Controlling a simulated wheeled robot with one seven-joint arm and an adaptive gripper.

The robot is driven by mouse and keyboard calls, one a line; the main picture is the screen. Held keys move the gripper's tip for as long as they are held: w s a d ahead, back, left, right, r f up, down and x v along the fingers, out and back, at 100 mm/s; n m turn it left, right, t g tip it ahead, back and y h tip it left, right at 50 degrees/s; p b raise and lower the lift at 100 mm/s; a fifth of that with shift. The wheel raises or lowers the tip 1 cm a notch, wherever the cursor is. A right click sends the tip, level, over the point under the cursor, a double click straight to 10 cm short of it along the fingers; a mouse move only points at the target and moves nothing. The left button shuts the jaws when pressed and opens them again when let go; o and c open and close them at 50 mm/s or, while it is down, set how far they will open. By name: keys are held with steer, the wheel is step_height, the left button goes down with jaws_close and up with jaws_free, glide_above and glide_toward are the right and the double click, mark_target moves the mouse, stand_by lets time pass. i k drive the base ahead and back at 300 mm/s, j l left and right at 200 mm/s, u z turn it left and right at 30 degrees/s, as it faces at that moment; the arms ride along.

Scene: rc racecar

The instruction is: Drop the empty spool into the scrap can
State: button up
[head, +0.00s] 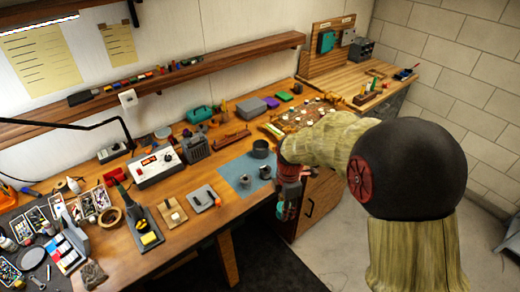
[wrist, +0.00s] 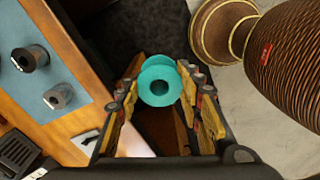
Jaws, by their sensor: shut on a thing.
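A teal spool (wrist: 160,86) with a dark central hole sits between the fingertips of my gripper (wrist: 161,100) in the wrist view. My gripper (head: 289,188) is shut on it. In the head view the spool (head: 287,210) hangs below the fingers, just off the bench's front edge. A dark grey open can (head: 260,149), which may be the scrap can, stands on the blue mat (head: 238,165), up and left of my gripper. Its inside is too small to make out.
Two small grey cylinders (head: 245,181) (head: 265,172) stand on the mat near the bench (head: 185,235) edge. A grey device (head: 203,198) lies left of the mat. A wooden cabinet (head: 320,200) is under the bench beside my gripper. My arm hides part of the bench's right side.

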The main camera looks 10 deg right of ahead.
mark_target(262, 153)
steer(key=i, duration=1.45)
